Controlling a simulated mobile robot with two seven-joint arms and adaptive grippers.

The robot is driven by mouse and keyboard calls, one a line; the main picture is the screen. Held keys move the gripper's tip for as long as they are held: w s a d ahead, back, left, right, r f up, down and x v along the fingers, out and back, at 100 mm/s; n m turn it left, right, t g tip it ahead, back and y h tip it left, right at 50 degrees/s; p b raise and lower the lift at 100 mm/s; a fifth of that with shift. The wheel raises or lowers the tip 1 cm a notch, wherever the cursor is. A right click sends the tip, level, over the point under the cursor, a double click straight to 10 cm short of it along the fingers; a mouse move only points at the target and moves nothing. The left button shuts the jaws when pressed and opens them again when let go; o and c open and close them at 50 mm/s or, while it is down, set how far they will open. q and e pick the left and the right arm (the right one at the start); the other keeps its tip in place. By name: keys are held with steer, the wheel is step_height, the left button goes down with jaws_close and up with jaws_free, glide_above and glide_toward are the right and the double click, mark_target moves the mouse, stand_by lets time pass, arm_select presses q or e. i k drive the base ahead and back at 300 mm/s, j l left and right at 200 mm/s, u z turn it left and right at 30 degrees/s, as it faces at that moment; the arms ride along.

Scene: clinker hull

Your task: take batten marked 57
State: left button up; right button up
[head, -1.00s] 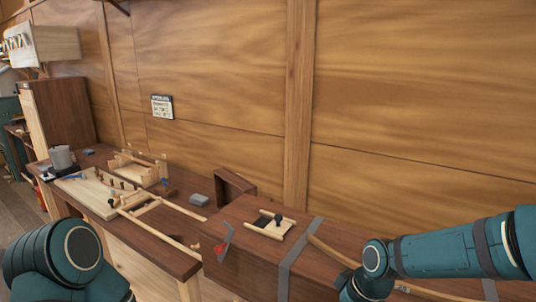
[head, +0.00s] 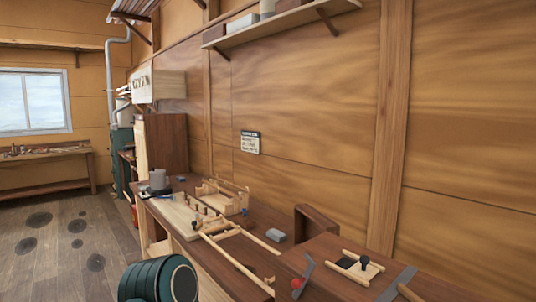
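No number 57 is readable on anything in the head view. Only a teal link of my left arm shows at the bottom. Neither my left nor my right gripper is in view.
The dark box carries a small hatch with a black knob (head: 365,261) and a red-knobbed lever (head: 297,283). The workbench (head: 190,245) holds a grey mug (head: 158,180), a grey block (head: 276,235) and wooden jigs (head: 222,195). Open floor (head: 60,250) lies left, before a window bench (head: 45,151).

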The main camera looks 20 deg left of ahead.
mark_target(240, 189)
steer(key=i+j, duration=0.15)
steer(key=j, duration=0.25)
steer(key=i+j+u, duration=0.1)
steer(key=j, duration=0.25)
steer(key=i+j, duration=0.25)
steer(key=j, duration=0.15)
steer(key=i+j+u, duration=0.1)
steer(key=j, duration=0.25)
steer(key=i+j+u, duration=0.25)
steer(key=i+j, duration=0.85)
steer(key=i+j+z, duration=0.25)
steer(key=j, duration=0.4)
steer(key=i+j+z, duration=0.25)
steer(key=j, duration=0.5)
steer(key=i+j+z, duration=0.15)
steer(key=j, duration=0.25)
steer(key=i+j+z, duration=0.1)
steer(key=j, duration=0.25)
steer(key=i, duration=0.1)
